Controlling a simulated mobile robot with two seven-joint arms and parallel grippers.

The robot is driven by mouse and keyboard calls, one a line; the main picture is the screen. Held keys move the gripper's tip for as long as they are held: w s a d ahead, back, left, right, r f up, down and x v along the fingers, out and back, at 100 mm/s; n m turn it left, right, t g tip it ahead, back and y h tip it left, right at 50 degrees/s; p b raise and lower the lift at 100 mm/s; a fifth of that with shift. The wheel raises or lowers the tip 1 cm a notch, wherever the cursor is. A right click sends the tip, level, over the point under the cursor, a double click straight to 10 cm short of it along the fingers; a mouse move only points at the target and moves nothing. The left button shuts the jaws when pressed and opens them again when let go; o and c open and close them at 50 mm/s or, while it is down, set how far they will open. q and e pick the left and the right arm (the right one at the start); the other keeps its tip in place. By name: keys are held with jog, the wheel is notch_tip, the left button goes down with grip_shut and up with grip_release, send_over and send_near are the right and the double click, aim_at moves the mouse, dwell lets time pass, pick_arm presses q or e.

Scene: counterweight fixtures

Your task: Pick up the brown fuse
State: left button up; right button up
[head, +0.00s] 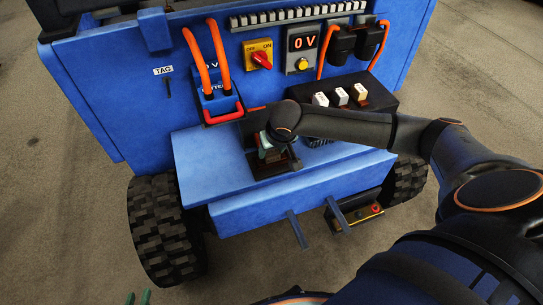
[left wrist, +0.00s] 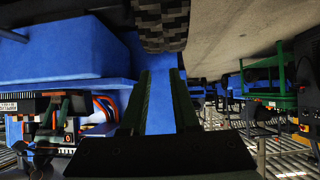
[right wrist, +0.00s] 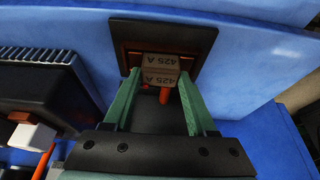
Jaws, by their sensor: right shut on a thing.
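The brown fuse (right wrist: 160,68), marked 425 A, lies between the green fingertips of my right gripper (right wrist: 160,76) in the right wrist view. That gripper is shut on it. The fuse is at the dark square recess (right wrist: 200,45) in the blue ledge; I cannot tell whether it is seated or lifted. In the head view my right gripper (head: 275,154) is over the recess (head: 277,170), and my wrist hides most of the fuse. My left gripper (head: 138,297) is at the bottom left of the head view, away from the fixture. It is open and empty in the left wrist view (left wrist: 161,75).
A black block (head: 375,97) with white-topped fuses (head: 341,96) stands right of the recess. The ledge (head: 205,160) is clear at left.

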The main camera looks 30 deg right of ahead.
pick_arm(q)
jog(key=shift+s, duration=0.1)
pick_arm(e)
jog(key=shift+r, duration=0.2)
